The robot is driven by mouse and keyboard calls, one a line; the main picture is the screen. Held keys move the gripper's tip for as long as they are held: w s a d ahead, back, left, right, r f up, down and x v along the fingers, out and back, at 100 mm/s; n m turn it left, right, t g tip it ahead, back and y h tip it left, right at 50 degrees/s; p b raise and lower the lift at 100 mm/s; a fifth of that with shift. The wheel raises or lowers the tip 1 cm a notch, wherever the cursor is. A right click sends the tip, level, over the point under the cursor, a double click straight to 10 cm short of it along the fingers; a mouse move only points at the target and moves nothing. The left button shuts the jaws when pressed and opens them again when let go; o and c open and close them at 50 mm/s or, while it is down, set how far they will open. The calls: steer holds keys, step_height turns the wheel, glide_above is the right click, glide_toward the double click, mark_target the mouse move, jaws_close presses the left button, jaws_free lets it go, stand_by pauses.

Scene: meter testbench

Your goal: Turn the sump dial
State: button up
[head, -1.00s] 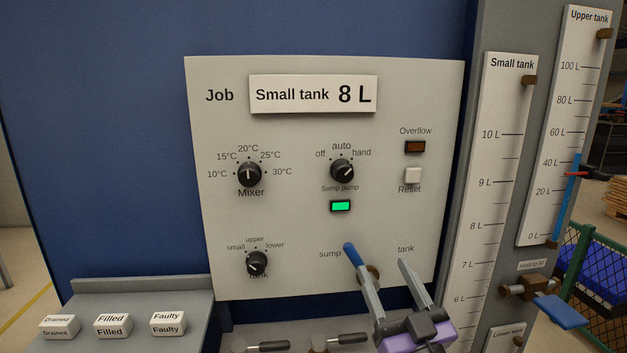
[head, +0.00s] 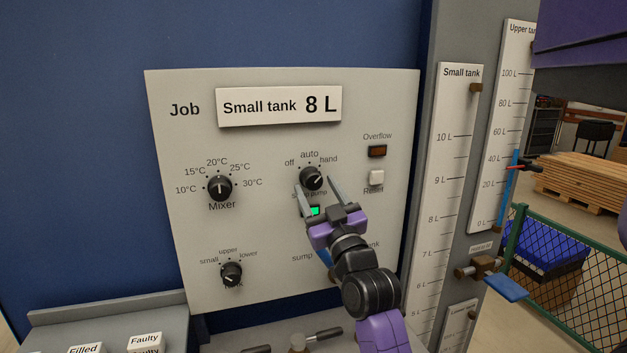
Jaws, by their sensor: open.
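The sump pump dial (head: 312,178) is a black round knob on the light panel, with off, auto and hand marked around it. Its white pointer aims up and right, toward hand. My gripper (head: 316,182) is open, its two grey fingers pointing up at the dial, one fingertip on each side of it. I cannot tell whether the fingers touch it. The fingers and gripper body hide most of the Sump pump label. A green lamp (head: 314,211) glows below the dial, between the fingers.
The Mixer dial (head: 220,187) is to the left and the tank dial (head: 231,274) is lower left. The Overflow lamp (head: 377,151) and Reset button (head: 376,177) are close on the right. A blue lever (head: 326,258) is partly hidden behind my arm.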

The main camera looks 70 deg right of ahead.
steer(key=shift+x, duration=0.85)
jaws_close()
